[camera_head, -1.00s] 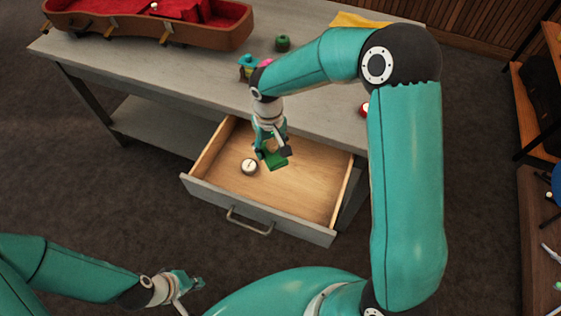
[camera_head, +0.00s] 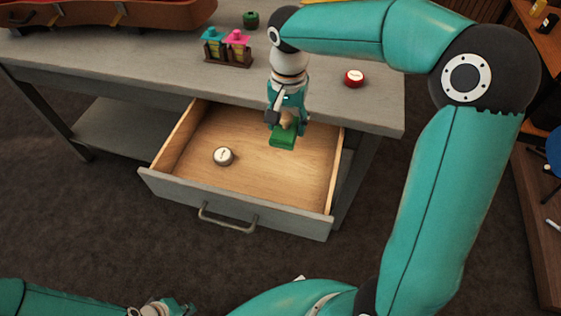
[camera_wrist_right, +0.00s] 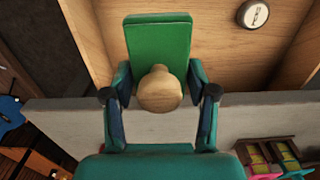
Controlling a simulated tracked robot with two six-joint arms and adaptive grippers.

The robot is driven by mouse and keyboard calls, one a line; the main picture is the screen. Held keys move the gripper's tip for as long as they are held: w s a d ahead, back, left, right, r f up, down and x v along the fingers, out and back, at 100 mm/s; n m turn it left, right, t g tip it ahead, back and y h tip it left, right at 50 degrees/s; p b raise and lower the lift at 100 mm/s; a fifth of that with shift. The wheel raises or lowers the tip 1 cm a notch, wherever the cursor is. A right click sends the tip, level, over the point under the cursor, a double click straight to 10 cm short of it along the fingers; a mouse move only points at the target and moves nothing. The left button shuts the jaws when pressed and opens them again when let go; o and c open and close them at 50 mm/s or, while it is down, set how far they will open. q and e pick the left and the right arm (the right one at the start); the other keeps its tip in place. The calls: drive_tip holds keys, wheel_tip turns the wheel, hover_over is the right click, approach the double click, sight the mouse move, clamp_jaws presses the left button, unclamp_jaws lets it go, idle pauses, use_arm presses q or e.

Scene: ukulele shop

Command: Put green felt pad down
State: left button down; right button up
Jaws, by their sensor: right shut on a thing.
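The green felt pad (camera_head: 283,136) is a green block with a round wooden knob (camera_wrist_right: 160,90). My right gripper (camera_head: 286,118) is shut on the knob, with a finger on each side of it in the right wrist view (camera_wrist_right: 160,95). The pad is held over the right, rear part of the open drawer (camera_head: 240,218); I cannot tell how high above the drawer floor it is. My left gripper (camera_head: 165,309) is at the bottom edge of the head view, partly cut off and empty as far as it shows.
A round white-topped tin (camera_head: 223,156) lies in the drawer's left half; it also shows in the wrist view (camera_wrist_right: 253,14).

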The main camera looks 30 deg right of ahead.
sight(285, 169)
wheel_tip(285, 169, down, 16)
drive_tip(key=shift+r+b, duration=0.1)
drive_tip(key=shift+b, duration=0.95)
drive_tip(key=o, duration=1.2)
drive_tip(key=shift+r, duration=0.2)
wheel_tip(285, 169, up, 12)
drive_tip(key=shift+f+p, duration=0.15)
drive_tip(key=shift+p, duration=0.75)
